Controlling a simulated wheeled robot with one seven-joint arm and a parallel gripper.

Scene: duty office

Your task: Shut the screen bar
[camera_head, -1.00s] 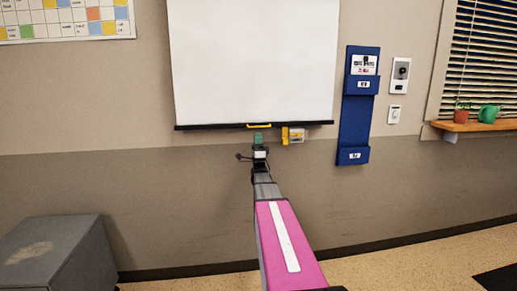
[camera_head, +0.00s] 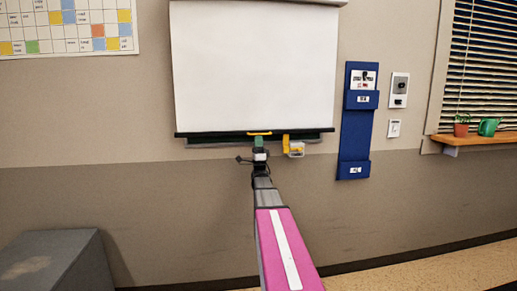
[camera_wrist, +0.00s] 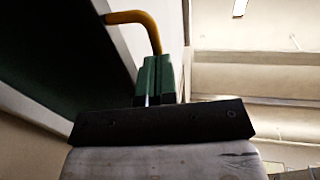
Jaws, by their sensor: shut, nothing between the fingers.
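The screen bar (camera_head: 215,134) is a dark horizontal bar along the lower edge of the white screen (camera_head: 254,70). A yellow handle (camera_head: 260,133) sits at its middle. My gripper (camera_head: 259,140), with green fingers, is just below the handle. In the wrist view the fingers (camera_wrist: 157,75) are shut together and empty, with the bent yellow handle (camera_wrist: 140,18) right at their tips. I cannot tell whether they touch. A strip of green board (camera_head: 310,136) shows below the bar.
A yellow and clear box (camera_head: 294,148) hangs just right of my gripper. A blue wall holder (camera_head: 355,130) is further right, before a shelf (camera_head: 475,139) with pots. A grey cabinet (camera_head: 50,260) stands at lower left. The wall between is clear.

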